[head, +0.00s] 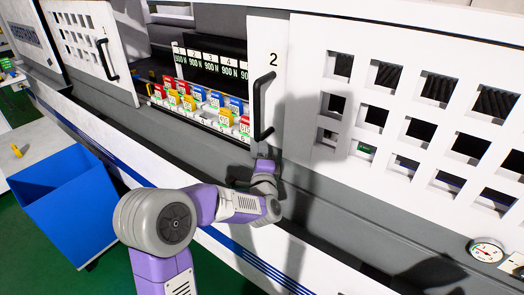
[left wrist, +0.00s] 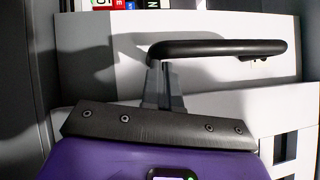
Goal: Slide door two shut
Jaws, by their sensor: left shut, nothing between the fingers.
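Door two (head: 290,60) is a white sliding panel marked 2, with rows of square windows. It stands to the right of an open gap that shows the machine's inside. Its black bar handle (head: 260,105) is upright near the door's left edge. The handle also shows in the left wrist view (left wrist: 220,47), lying across the picture. My left gripper (head: 264,160) is at the handle's lower end. Its fingers (left wrist: 163,82) are shut and empty, close beside one end of the handle; I cannot tell whether they touch it. My right gripper is out of view.
Door one (head: 88,35), with its own black handle (head: 107,60), is left of the gap. Inside the gap are several coloured blocks (head: 190,103) under a numbered display (head: 210,65). A blue bin (head: 65,205) stands at the left. A gauge (head: 486,250) is at lower right.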

